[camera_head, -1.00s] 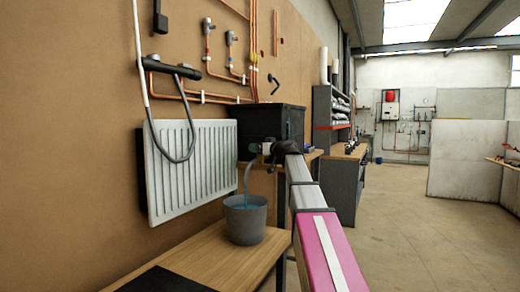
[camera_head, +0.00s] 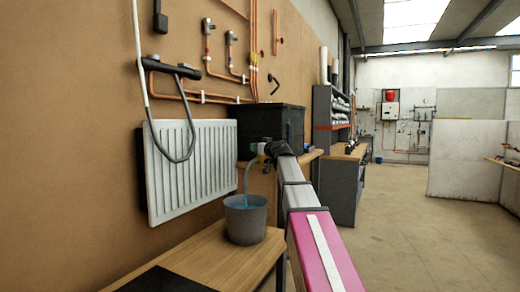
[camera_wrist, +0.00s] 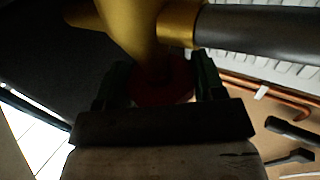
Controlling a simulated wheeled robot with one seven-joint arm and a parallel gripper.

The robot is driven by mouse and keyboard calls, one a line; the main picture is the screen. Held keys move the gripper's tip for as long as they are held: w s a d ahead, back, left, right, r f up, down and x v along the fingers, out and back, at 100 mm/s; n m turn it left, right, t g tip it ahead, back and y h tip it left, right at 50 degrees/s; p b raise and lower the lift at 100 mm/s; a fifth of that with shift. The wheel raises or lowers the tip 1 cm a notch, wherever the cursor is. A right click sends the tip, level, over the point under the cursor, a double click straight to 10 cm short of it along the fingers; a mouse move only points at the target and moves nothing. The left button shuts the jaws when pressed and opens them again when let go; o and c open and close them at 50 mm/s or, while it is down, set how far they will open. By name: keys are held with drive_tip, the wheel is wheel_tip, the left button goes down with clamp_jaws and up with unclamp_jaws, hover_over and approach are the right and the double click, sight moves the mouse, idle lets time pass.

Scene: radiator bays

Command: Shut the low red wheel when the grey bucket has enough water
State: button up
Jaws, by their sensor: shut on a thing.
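The grey bucket (camera_head: 246,227) stands upright on the wooden bench, with blue water visible inside below its rim. A thin bluish stream runs from the outlet by the black tank down into the bucket. In the wrist view the red wheel (camera_wrist: 160,88) is dark and sits between the two fingers of my gripper (camera_wrist: 157,82), which is shut on it. A brass valve body (camera_wrist: 135,30) with a dark pipe lies just beyond the wheel. In the head view my gripper (camera_head: 265,150) is at the valve, and my arm hides the wheel.
The black tank (camera_head: 270,122) stands behind the valve. A white radiator (camera_head: 190,170) hangs on the board to the left, with copper pipes above. The wooden bench (camera_head: 205,255) is under the bucket. Open floor lies to the right.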

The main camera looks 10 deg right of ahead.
drive_tip(key=shift+m+t+h, duration=0.4)
drive_tip(key=shift+m+h, duration=0.6)
drive_tip(key=shift+h, duration=0.5)
drive_tip(key=shift+m+h, duration=1.05)
drive_tip(key=shift+h, duration=0.6)
drive_tip(key=shift+m+h, duration=1.05)
drive_tip(key=shift+h, duration=0.6)
drive_tip(key=o, duration=0.9)
drive_tip(key=shift+o, duration=0.2)
drive_tip(key=s+a, duration=0.2)
drive_tip(key=s, duration=0.8)
drive_tip(key=shift+s, duration=0.35)
